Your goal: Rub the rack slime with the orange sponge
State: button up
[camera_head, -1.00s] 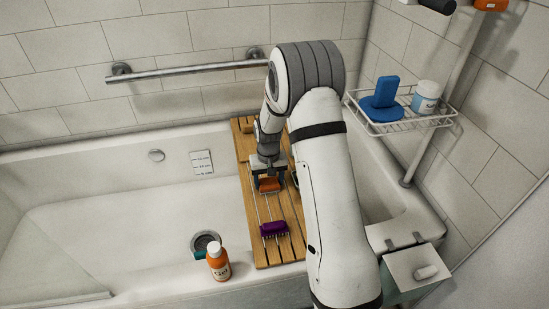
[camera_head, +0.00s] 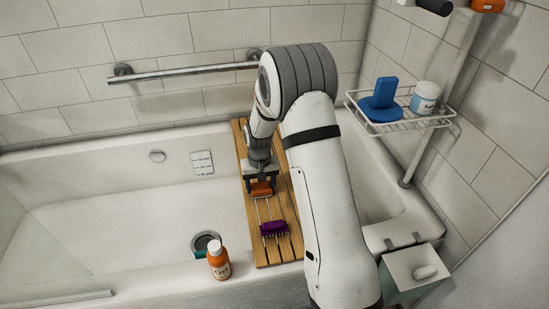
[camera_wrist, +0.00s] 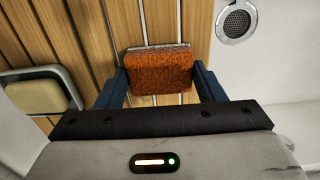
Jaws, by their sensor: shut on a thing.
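The orange sponge (camera_head: 261,189) is held between the fingers of my gripper (camera_head: 259,182), just over or on the wooden slatted rack (camera_head: 245,150) that lies across the tub. In the wrist view, the sponge (camera_wrist: 158,70) sits between the two blue fingers of my gripper (camera_wrist: 161,82), with a pale layer along its far edge. Slats and thin metal rods run beneath it. I cannot tell whether the sponge touches the slats.
An orange bottle (camera_head: 218,262) stands on the tub's front rim near the drain (camera_head: 205,243). A yellowish bar (camera_wrist: 35,97) lies at the left in the wrist view. A wire shelf (camera_head: 400,126) holds blue items and a jar (camera_head: 425,97).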

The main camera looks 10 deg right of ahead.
aim_at(254, 188)
jog(key=shift+a+f, duration=0.15)
jog(key=shift+a, duration=0.4)
jog(key=shift+a+r, duration=0.3)
jog(key=shift+a, duration=0.4)
jog(key=shift+d+r+p, duration=0.1)
jog(key=shift+r+p, duration=2.35)
jog(key=shift+r, duration=1.4)
